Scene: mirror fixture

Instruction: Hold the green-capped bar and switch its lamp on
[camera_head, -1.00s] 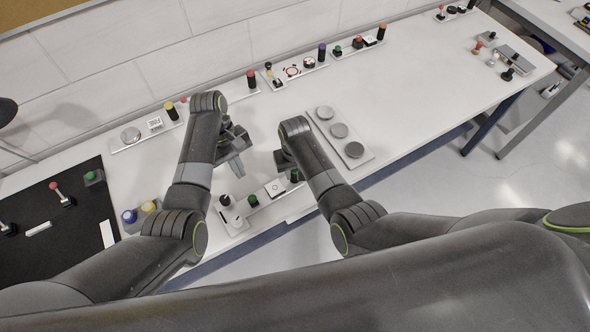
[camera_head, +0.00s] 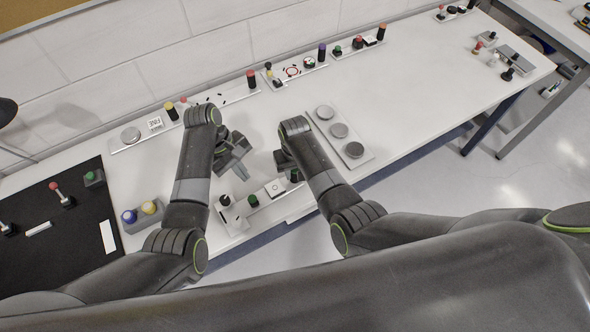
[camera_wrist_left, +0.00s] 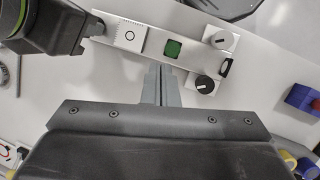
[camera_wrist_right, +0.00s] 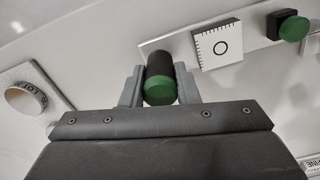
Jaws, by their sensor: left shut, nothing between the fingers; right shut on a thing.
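The green-capped bar (camera_head: 234,214) is a pale strip near the table's front edge. It carries a black knob (camera_wrist_left: 205,84), a second dark knob (camera_wrist_left: 221,39), a green button (camera_wrist_left: 173,48), a white square block with a black ring (camera_wrist_left: 131,36) and a black post with a green cap (camera_wrist_right: 159,91) at its end. My right gripper (camera_wrist_right: 159,80) is shut around that post. My left gripper (camera_wrist_left: 160,72) is shut and empty, its fingertips beside the bar and apart from the knob. I cannot tell which part is the lamp, or whether it is lit.
Other bars with coloured caps (camera_head: 251,77) line the wall. A black mat (camera_head: 45,255) and a blue and yellow button block (camera_head: 141,214) lie to the left.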

